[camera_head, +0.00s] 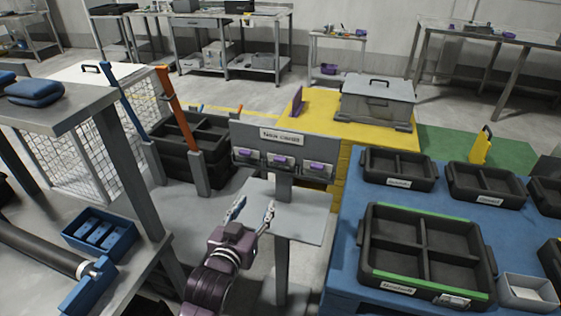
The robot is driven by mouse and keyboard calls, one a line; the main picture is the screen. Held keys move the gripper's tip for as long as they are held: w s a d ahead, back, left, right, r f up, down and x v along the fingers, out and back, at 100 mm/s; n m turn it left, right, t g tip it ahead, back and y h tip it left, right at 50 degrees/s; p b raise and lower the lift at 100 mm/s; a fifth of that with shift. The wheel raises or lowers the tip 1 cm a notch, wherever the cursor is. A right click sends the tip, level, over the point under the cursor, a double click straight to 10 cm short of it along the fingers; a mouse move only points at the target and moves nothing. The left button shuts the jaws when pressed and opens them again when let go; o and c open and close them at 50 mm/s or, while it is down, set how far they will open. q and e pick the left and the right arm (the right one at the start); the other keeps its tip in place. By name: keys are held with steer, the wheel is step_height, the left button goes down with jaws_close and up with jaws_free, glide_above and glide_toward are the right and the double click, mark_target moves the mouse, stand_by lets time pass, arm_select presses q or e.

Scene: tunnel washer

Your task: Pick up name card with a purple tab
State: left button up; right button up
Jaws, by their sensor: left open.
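Three name cards with purple tabs stand side by side in a grey card holder (250,135) on a post, under a white label. They are the left card (246,156), the middle card (281,161) and the right card (317,168). My left gripper (253,206) is open and empty, below and in front of the holder, apart from the cards. Its fingers show over a grey shelf plate (305,222) on the same post. My right gripper is not in view.
A blue table (345,270) with black divided trays (420,205) stands at the right. A yellow stand (320,110) carries a grey lidded box (378,100) behind the holder. Black crates (205,135) stand behind left. A grey rack with a blue bin (100,233) fills the left side.

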arm_select(q)
steer(key=t+h, duration=0.2)
glide_toward(279, 162)
steer(key=shift+m, duration=0.4)
steer(key=shift+p+x, duration=0.45)
steer(key=shift+x, duration=3.95)
steer(key=shift+f, duration=0.2)
steer(key=shift+s, duration=0.1)
steer(key=shift+c, duration=0.5)
steer(key=c, duration=0.8)
steer(key=shift+r, duration=0.1)
